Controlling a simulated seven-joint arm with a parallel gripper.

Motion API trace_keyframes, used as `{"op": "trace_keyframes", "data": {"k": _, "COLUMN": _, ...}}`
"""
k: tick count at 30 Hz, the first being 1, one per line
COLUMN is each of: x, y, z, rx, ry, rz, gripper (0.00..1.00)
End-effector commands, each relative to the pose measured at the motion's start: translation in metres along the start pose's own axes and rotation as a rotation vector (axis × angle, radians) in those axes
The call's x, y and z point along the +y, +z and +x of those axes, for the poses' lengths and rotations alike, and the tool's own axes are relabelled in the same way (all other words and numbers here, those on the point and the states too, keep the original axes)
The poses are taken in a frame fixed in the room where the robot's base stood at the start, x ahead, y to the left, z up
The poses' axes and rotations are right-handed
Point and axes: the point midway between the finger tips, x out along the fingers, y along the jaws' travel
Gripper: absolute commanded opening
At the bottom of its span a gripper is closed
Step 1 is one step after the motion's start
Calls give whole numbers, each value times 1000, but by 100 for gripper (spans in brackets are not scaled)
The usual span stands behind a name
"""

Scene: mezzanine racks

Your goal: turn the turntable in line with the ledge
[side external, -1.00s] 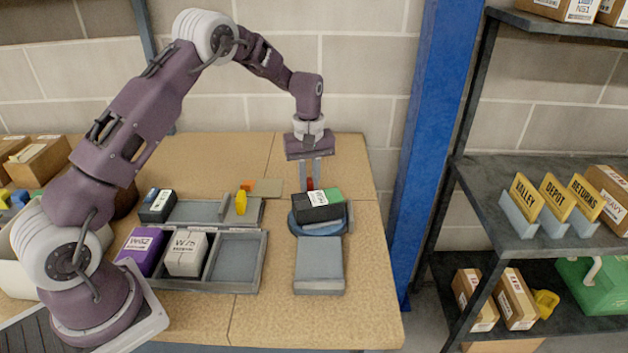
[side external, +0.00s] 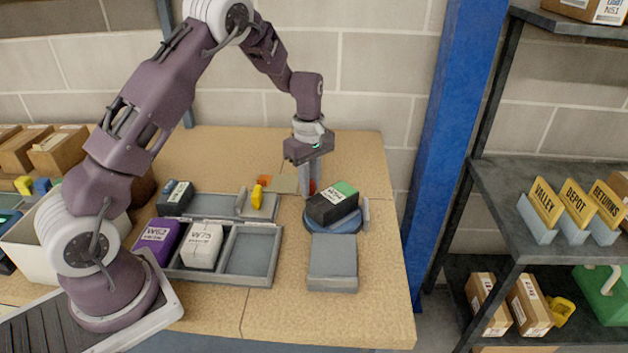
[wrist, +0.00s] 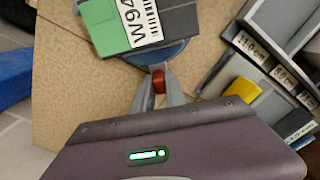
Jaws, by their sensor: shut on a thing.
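The round blue turntable (side external: 322,222) stands on the bench behind the grey ledge block (side external: 333,262). A dark box with a green end and a white label (side external: 333,204) lies on the turntable, turned at an angle to the ledge. My gripper (side external: 309,186) reaches down at the turntable's far side. In the wrist view my gripper (wrist: 159,92) is shut on a red knob (wrist: 158,81) at the turntable's edge (wrist: 160,56). The box (wrist: 135,22) shows just beyond the knob. The ledge is not seen in the wrist view.
A grey divided tray (side external: 250,285) with a purple box (side external: 156,236) and a white box (side external: 202,245) is left of the ledge. A yellow piece (side external: 257,196) stands on a rear tray. A blue post (side external: 450,120) rises beyond the bench's right edge.

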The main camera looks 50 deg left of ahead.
Motion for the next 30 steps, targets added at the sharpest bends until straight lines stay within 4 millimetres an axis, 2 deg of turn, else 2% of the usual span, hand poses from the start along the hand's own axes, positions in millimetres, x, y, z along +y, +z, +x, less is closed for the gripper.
{"op": "trace_keyframes", "data": {"k": 30, "x": -41, "y": 12, "z": -1, "rx": -2, "ry": 2, "rz": -505, "gripper": 0}}
